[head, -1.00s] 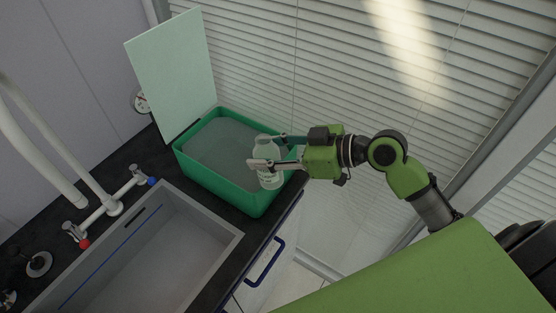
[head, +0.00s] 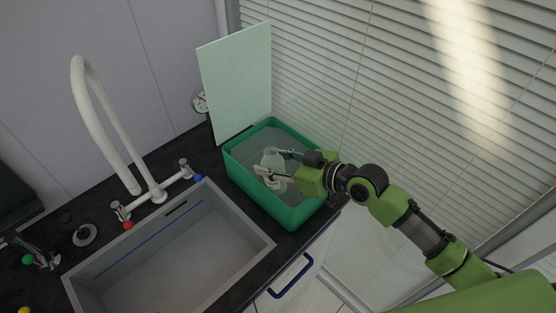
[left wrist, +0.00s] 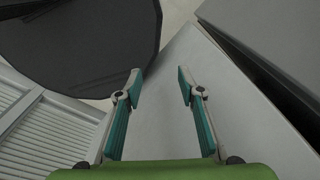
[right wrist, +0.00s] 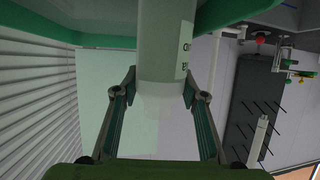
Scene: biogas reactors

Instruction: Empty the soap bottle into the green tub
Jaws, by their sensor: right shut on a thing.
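My right gripper (head: 267,160) is shut on a pale, translucent soap bottle (head: 273,177), which shows over the open green tub (head: 292,217) in the head view. In the right wrist view, the bottle (right wrist: 165,45) sits between the fingers (right wrist: 160,82), with part of a dark-lettered label showing. The tub's green wall (right wrist: 105,41) is at the top there. The tub holds a greyish filling. I cannot tell the bottle's exact tilt or whether liquid leaves it. My left gripper (left wrist: 160,82) is open and empty in the left wrist view, away from the tub.
A pale upright panel (head: 237,80) stands behind the tub. A grey sink (head: 180,250) with a white curved tap (head: 100,110) lies left of it. Window blinds (head: 370,100) are close on the right. A blue handle (head: 291,277) juts from the counter front.

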